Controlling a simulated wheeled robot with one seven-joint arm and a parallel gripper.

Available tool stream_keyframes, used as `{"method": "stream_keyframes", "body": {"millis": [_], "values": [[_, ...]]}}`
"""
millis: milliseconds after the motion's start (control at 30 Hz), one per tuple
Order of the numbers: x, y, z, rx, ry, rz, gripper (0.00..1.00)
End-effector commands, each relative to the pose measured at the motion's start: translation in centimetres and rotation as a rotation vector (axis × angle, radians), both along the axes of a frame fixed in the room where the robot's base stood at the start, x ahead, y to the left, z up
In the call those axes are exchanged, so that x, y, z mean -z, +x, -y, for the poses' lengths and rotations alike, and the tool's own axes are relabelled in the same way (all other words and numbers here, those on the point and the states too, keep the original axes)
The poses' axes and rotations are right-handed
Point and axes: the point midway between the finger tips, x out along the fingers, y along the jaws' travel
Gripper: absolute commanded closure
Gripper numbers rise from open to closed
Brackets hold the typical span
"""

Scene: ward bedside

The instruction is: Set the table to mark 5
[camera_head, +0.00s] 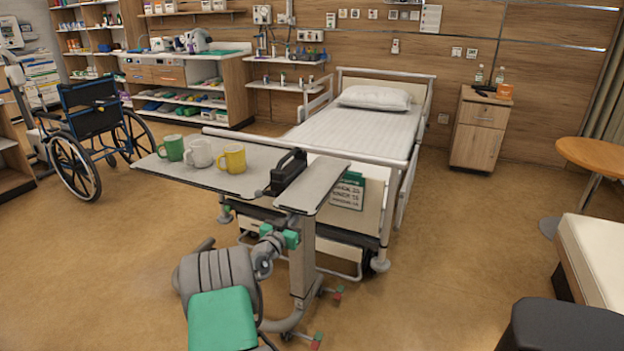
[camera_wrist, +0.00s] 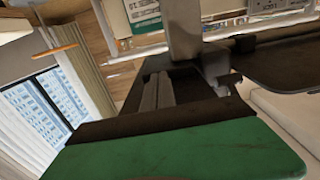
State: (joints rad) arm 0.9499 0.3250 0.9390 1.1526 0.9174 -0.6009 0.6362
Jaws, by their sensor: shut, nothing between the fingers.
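The overbed table has a grey top (camera_head: 205,178) standing across the foot of the bed, with a smaller panel (camera_head: 312,188) at its right end. Its upright column (camera_head: 303,255) stands under the right part and also shows in the wrist view (camera_wrist: 184,32). No numbered marks can be read on it. My gripper (camera_head: 290,239) is below the tabletop, close to the column; contact cannot be told. In the wrist view my gripper (camera_wrist: 158,92) has its fingers together and empty, in front of the column. The table's underside (camera_wrist: 290,62) shows at the right there.
Green (camera_head: 171,147), white (camera_head: 199,152) and yellow (camera_head: 232,158) mugs and a black handled object (camera_head: 288,172) stand on the tabletop. The bed (camera_head: 355,130) is behind. A wheelchair (camera_head: 92,130) is left, a bedside cabinet (camera_head: 481,130) right. The floor at left front is clear.

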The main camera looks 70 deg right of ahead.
Motion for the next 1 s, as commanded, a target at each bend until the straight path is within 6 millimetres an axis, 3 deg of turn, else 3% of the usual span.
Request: {"method": "stream_keyframes", "body": {"millis": [1000], "values": [[-6.1, 0.0, 0.2, 0.001, -0.014, 0.005, 1.00]]}}
